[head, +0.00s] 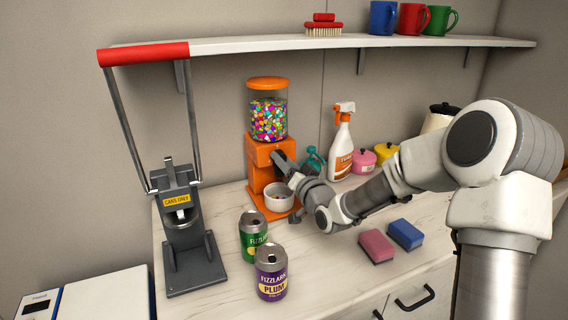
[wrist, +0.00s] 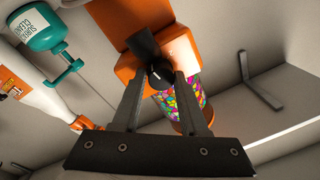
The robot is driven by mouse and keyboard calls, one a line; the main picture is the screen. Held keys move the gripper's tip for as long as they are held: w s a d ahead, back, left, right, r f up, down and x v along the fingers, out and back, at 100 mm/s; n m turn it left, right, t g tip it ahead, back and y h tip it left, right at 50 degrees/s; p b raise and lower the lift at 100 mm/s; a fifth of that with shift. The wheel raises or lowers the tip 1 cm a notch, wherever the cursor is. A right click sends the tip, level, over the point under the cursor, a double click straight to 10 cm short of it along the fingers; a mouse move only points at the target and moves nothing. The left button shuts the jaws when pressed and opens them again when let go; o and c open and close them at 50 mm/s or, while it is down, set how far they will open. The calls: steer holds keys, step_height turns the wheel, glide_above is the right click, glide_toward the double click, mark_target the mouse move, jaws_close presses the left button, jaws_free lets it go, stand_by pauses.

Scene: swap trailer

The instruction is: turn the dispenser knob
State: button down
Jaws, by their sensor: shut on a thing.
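The orange candy dispenser (head: 258,154) stands upright on the counter, with a clear jar of colourful candy (head: 268,120) under an orange lid. A white bowl (head: 279,198) sits on its base with a little something inside. My gripper (head: 284,163) reaches the dispenser's front from the right. In the wrist view, my gripper (wrist: 163,88) has its two fingers shut on the dark dispenser knob (wrist: 148,48), which sticks out of the orange body (wrist: 109,24). In the head view the knob is mostly hidden by the gripper.
A green can (head: 253,238) and a purple can (head: 271,275) stand in front of the dispenser. A can crusher (head: 185,225) is at left. A spray bottle (head: 341,148), a teal bottle (head: 313,158) and pots stand behind my arm. Pink (head: 376,246) and blue (head: 405,235) sponges lie at right.

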steer(key=shift+m, duration=0.5)
steer(key=shift+c, duration=2.2)
jaws_free()
steer(key=v, duration=1.7)
steer(key=shift+s+p, duration=0.25)
steer(key=shift+p, duration=0.1)
steer(key=shift+f, duration=0.15)
